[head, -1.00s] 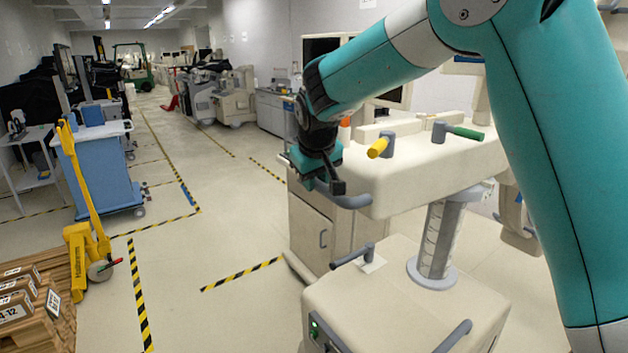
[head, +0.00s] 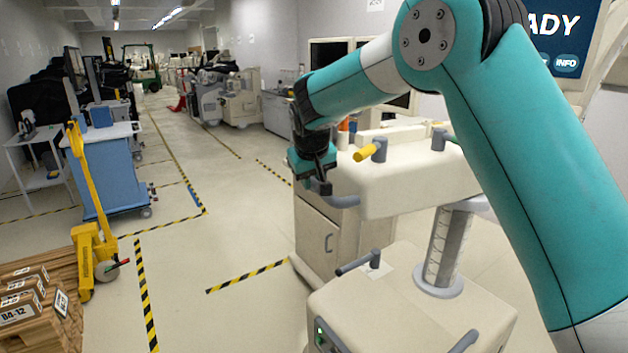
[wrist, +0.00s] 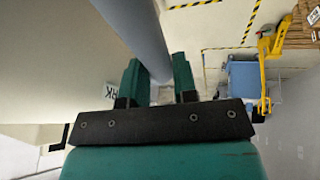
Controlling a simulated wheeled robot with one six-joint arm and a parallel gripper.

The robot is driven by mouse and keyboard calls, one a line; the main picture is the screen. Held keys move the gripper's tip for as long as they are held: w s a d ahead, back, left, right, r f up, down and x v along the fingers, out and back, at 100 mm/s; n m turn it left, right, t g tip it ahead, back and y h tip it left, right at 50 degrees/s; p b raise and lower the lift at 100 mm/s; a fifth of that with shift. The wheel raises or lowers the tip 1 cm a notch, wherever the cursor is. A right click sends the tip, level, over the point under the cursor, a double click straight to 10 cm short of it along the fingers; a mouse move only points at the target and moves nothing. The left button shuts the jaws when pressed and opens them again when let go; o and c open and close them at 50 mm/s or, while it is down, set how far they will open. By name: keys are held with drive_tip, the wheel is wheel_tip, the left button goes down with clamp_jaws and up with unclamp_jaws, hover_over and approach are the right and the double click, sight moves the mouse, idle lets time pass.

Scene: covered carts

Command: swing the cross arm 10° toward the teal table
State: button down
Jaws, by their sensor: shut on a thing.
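The cross arm (head: 405,196) is a long cream beam on a grey column (head: 447,245) that rises from a cream cart base (head: 400,310). A grey-blue handle (head: 345,202) curves from the beam's left end. My gripper (head: 320,185) is shut on this handle. In the wrist view, the handle bar (wrist: 140,35) runs between the two teal fingers of my gripper (wrist: 158,82), with the cream beam (wrist: 60,60) to the left. My arm hides the beam's right part. I cannot pick out a table that is clearly teal.
A yellow lever (head: 366,153) stands on the beam. A cream cabinet (head: 318,240) stands close behind the beam's left end. A blue cart (head: 103,175), yellow pallet jack (head: 88,215) and boxes (head: 35,300) are at left. Open floor (head: 220,235) with striped tape lies between.

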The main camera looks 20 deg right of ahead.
drive_tip(key=c, duration=1.2)
unclamp_jaws()
drive_tip(key=shift+s+d+f, duration=0.2)
drive_tip(key=shift+s, duration=0.25)
drive_tip(key=shift+o, duration=1.4)
drive_tip(key=shift+s+d+r, duration=0.1)
drive_tip(key=shift+s, duration=0.05)
drive_tip(key=shift+a, duration=0.2)
drive_tip(key=shift+r, duration=0.35)
drive_tip(key=b+v, duration=0.3)
drive_tip(key=v, duration=1.3)
drive_tip(key=shift+a+r, duration=0.2)
drive_tip(key=shift+r, duration=0.15)
drive_tip(key=shift+s, duration=0.15)
